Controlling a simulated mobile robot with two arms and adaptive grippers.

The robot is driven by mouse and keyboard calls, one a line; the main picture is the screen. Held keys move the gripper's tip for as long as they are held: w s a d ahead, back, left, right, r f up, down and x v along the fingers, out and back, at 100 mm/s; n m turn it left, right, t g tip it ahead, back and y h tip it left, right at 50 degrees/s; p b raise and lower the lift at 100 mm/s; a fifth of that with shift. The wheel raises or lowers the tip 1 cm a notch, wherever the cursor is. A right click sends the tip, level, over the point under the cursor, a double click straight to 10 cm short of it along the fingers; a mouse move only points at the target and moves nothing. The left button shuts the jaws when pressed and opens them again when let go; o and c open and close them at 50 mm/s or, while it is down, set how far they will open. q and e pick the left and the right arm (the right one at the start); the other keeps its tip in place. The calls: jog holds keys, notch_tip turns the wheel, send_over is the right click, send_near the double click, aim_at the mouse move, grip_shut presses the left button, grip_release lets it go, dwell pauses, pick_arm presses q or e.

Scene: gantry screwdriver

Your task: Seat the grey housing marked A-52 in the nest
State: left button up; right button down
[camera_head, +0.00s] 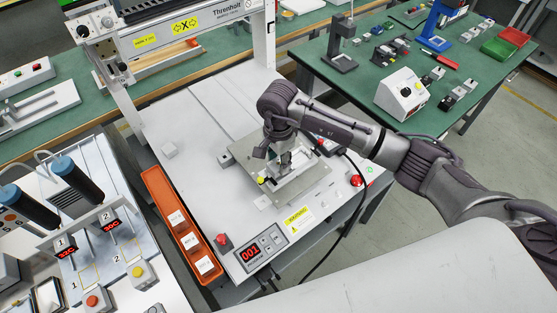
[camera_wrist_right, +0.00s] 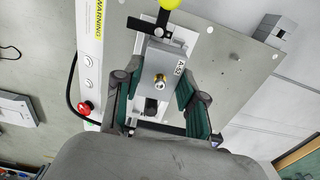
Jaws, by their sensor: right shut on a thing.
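My right gripper (camera_head: 283,163) points down over the metal plate (camera_head: 240,149) of the gantry station. In the wrist view its two green-padded fingers (camera_wrist_right: 158,98) are shut on the sides of the grey housing (camera_wrist_right: 157,58). The gripper hides much of the nest, and I cannot tell whether the housing is fully down. My left gripper is not in view.
A yellow-knobbed clamp (camera_wrist_right: 148,25) lies beside the nest; its knob (camera_head: 261,180) is close to the gripper. An orange tray (camera_head: 158,189) holds several pale labelled blocks. A small grey block (camera_head: 169,149) stands on the base. The gantry frame (camera_head: 128,105) rises behind; red buttons (camera_head: 222,240) sit in front.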

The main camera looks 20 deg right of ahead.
aim_at(278, 162)
jog(key=shift+f+b, duration=0.9)
dwell(0.8)
jog(key=c, duration=0.6)
grip_release()
jog(key=shift+r, duration=0.1)
notch_tip(278, 162, up, 12)
jog(key=shift+f, duration=0.1)
